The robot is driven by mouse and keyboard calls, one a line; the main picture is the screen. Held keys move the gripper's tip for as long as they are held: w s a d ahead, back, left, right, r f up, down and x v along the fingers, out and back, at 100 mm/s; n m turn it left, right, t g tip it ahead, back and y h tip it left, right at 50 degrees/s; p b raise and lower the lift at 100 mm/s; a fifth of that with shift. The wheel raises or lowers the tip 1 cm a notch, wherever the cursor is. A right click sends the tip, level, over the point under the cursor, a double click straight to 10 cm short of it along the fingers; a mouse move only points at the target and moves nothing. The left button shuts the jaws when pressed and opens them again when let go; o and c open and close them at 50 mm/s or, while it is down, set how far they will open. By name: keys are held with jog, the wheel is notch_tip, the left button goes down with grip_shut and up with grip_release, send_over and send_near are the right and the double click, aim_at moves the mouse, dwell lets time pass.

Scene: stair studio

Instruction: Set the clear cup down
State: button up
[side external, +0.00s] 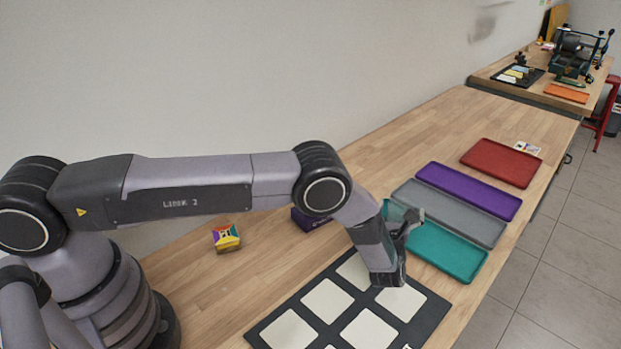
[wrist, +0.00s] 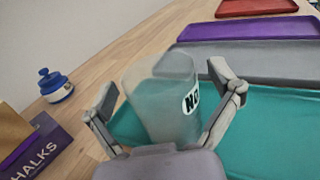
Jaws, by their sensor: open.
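The clear cup (wrist: 158,102), a translucent tumbler with a white label, stands between the fingers of my gripper (wrist: 167,92) in the wrist view. The fingers are spread on either side of it. The cup appears over the near left part of the teal tray (wrist: 268,125); its base is hidden by my gripper, so I cannot tell its contact with the tray. In the side external view my gripper (side external: 408,228) is at the left end of the teal tray (side external: 450,255), and the cup cannot be made out clearly there.
Grey (side external: 450,212), purple (side external: 470,190) and red (side external: 500,163) trays lie beyond the teal one. A dark board with pale squares (side external: 327,299) lies in front. A chalk box (wrist: 38,148) and a blue-and-white bottle (wrist: 55,86) stand to the left in the wrist view.

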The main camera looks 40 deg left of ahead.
jog(key=v, duration=1.1)
jog(key=shift+s+d+r, duration=0.15)
jog(key=shift+s+r, duration=0.1)
jog(key=shift+s, duration=0.05)
jog(key=s+a+r+n+g+y, duration=0.2)
jog(key=a+r+n+g, duration=0.3)
jog(key=a+r+n, duration=0.45)
jog(key=s+a+r+n+g+y, duration=0.1)
jog(key=a+r+n+g+y, duration=0.3)
jog(key=a+r, duration=0.55)
jog(key=s+a+r+n+g+h, duration=0.5)
jog(key=s+r+n, duration=0.2)
jog(key=s+r, duration=0.4)
jog(key=s+r+n+t+h, duration=0.1)
jog(key=s+n+h, duration=0.3)
jog(key=s, duration=0.6)
jog(key=s+d+r+n+t+h, duration=0.1)
jog(key=s+r+n+h, duration=0.3)
jog(key=s, duration=0.6)
jog(key=shift+s+d+n+t+h, duration=0.2)
jog(key=shift+s+n+t+h, duration=0.2)
jog(key=shift+n+t, duration=0.55)
jog(key=shift+r+g, duration=0.1)
jog(key=shift+g, duration=0.15)
